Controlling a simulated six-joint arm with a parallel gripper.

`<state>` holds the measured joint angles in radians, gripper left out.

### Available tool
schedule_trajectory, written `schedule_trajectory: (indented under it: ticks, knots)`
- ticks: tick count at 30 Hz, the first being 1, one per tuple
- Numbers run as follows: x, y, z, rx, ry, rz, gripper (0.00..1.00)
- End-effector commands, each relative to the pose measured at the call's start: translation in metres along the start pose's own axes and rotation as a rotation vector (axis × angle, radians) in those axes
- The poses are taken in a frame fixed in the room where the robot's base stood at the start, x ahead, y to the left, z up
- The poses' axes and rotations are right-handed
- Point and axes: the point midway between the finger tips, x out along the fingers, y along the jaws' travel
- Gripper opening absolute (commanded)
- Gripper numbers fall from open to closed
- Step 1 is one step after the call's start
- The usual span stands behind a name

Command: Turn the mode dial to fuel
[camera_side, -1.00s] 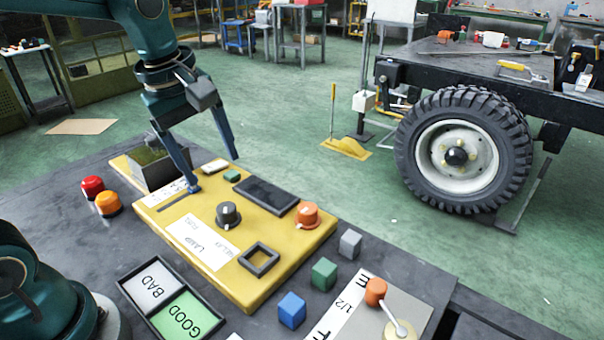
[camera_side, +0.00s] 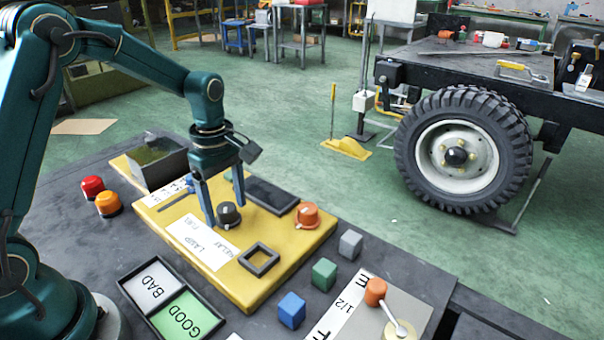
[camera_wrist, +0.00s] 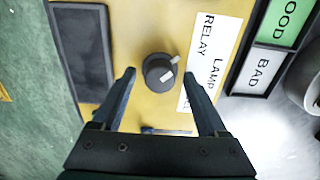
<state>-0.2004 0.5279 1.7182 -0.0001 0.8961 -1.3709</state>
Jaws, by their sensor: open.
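The mode dial is a dark round knob (camera_side: 229,214) with a pale pointer mark, on the yellow panel (camera_side: 222,278). In the wrist view the dial (camera_wrist: 158,70) sits ahead of and between the fingertips, its pale pointer slanting toward the label side. A white label (camera_side: 202,243) beside it reads LAMP and RELAY, with a further word hard to read; it also shows in the wrist view (camera_wrist: 205,60). My gripper (camera_side: 223,222) is open, with its fingers pointing down on either side of the dial. I cannot tell whether a finger touches it.
An orange knob (camera_side: 306,216), a dark screen (camera_side: 272,195), a square frame (camera_side: 259,259) and a blue slider (camera_side: 190,184) are on the panel. An open bin (camera_side: 160,165) stands at the panel's far left. Red (camera_side: 92,186) and orange (camera_side: 107,203) buttons stand left.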

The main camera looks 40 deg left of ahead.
Motion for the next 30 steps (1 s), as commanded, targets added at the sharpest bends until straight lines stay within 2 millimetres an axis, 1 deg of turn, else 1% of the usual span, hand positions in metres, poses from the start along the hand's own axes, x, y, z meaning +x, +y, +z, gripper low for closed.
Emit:
schedule_trajectory:
  ticks: [7,8,9,11,12,13,23,30]
  knots:
    - [0.0010,0.0000,0.0001,0.001,0.000,0.000,0.76]
    - [0.0009,0.0000,0.0001,0.001,0.000,0.000,0.64]
    - [0.0009,0.0000,0.0001,0.001,0.000,0.000,0.49]
    - [0.0008,0.0000,0.0001,0.001,0.000,0.000,0.26]
    - [0.0008,0.0000,0.0001,0.001,0.000,0.000,0.11]
    - [0.0008,0.0000,0.0001,0.001,0.000,0.000,0.00]
    - [0.0004,0.0000,0.0001,0.036,0.000,0.000,0.00]
    - [0.0002,0.0000,0.0000,0.169,0.000,0.000,0.00]
